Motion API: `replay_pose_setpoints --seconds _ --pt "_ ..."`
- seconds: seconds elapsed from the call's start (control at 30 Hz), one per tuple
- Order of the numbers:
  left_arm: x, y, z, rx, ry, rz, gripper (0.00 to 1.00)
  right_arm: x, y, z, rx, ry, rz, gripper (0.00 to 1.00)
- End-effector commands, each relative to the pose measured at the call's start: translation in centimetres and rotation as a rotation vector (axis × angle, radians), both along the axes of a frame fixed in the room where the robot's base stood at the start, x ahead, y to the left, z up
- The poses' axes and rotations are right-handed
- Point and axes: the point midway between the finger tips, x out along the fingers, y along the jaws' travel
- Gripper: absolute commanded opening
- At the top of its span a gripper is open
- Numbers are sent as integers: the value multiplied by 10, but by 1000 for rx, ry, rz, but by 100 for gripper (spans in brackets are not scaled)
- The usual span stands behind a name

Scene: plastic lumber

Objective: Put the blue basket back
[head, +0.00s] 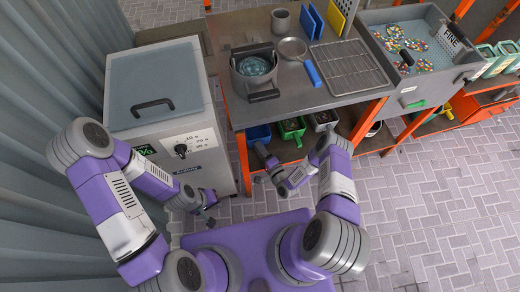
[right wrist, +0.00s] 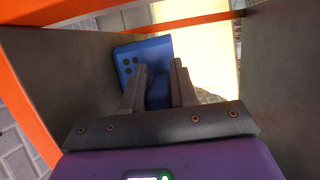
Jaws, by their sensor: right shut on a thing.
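The blue basket (head: 259,133) sits at the left end of the shelf under the workbench, beside a green basket. In the right wrist view the blue basket (right wrist: 150,52) shows as a blue wall with several dark holes. My right gripper (head: 263,154) reaches under the bench top to the basket's front. In the wrist view its fingers (right wrist: 157,82) are shut on the basket's wall. The basket's far side is hidden. My left gripper (head: 209,211) is low in front of the grey cabinet, away from the basket; its finger gap is too small to read.
The green basket (head: 292,127) and a grey basket (head: 324,120) stand to the right on the shelf. The bench top (head: 300,103) overhangs them. An orange post (head: 243,160) is close left of my right gripper. The grey cabinet (head: 158,85) stands at left. Paved floor at right is clear.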

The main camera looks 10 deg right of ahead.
Motion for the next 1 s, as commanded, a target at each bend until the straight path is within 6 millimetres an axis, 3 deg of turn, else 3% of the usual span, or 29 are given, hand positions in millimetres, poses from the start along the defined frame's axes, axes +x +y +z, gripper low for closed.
replay_pose_setpoints --seconds 0.17,0.2,0.33,0.77,1.0 --pt "0 0 -5 0 0 0 0 0 0 -4 0 -1 0 0" --pt "0 0 -4 0 0 0 0 0 0 -4 0 0 0 32" --pt "0 0 -4 0 0 0 0 0 0 -3 0 0 0 52" --pt "0 0 3 0 0 0 0 -3 -1 2 -1 2 -1 53" --pt "0 0 15 0 0 0 0 -50 -18 2 0 5 -4 53"
